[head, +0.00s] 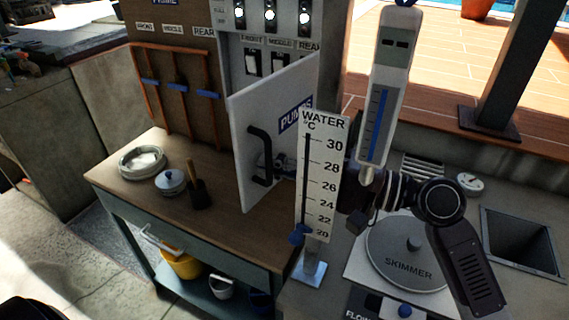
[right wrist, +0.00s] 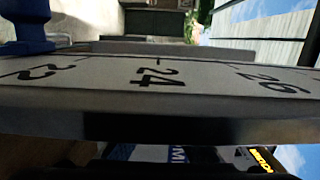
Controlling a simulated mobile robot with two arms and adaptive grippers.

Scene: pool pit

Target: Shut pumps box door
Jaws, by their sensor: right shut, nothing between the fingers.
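The pumps box door (head: 245,115) is a white panel with a blue PUMPS label and a black bar handle (head: 259,150). It stands open, swung out over the wooden bench. My right gripper (head: 272,165) is shut and empty, its fingertips close to the handle; I cannot tell if they touch it. The white WATER thermometer board (head: 318,190) hides part of the gripper and wrist. In the right wrist view the thermometer board (right wrist: 150,75) fills much of the picture, with part of the blue label (right wrist: 178,153) below it. My left gripper is not in view.
The box (head: 286,55) shows switches and lamps behind the door. A second thermometer (head: 385,85) and the skimmer lid (head: 405,255) are near my right arm.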

